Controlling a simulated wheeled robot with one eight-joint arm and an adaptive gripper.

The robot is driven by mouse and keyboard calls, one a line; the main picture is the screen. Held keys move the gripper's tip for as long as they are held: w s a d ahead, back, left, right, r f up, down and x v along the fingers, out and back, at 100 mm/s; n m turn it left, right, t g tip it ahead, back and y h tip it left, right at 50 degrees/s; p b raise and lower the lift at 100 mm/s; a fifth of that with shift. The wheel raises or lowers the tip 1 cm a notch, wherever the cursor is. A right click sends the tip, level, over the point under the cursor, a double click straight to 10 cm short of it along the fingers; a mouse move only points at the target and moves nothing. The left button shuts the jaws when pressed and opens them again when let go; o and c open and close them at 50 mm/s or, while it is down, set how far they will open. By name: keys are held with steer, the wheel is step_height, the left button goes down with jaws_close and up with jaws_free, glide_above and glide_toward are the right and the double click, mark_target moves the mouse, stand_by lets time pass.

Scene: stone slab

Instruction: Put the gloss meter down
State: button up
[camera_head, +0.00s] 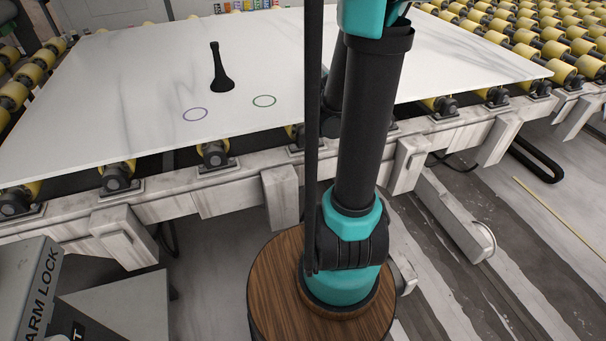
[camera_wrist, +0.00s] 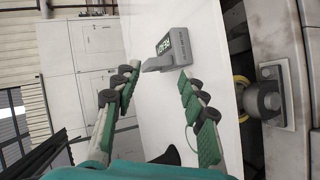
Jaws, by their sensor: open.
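The gloss meter (camera_wrist: 176,47) is a small grey device with a lit display. In the wrist view it rests on the white stone slab (camera_wrist: 150,20), just beyond my fingertips. My gripper (camera_wrist: 158,72) is open, with one green-padded finger on each side and nothing clamped between them. The near end of the meter lies in line with the gap; I cannot tell whether a finger touches it. In the head view my arm stands in front of part of the slab (camera_head: 90,90), and neither the meter nor my gripper shows.
Yellow rollers (camera_head: 560,72) surround the slab. Bare slab lies left of the rings.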

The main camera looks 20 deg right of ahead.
steer(key=s+a+f+m+g+y, duration=0.3)
steer(key=s+a, duration=0.6)
steer(key=s, duration=0.3)
steer(key=s+a+f+m+g+y, duration=0.3)
steer(key=s+a+f+m, duration=0.3)
steer(key=s+a+f, duration=0.3)
steer(key=s+f+g, duration=0.1)
steer(key=s, duration=0.2)
steer(key=shift+s+a+f+m+g+y, duration=0.2)
steer(key=shift+s+m+g+y, duration=0.1)
steer(key=shift+m+g+y, duration=0.1)
stand_by(0.6)
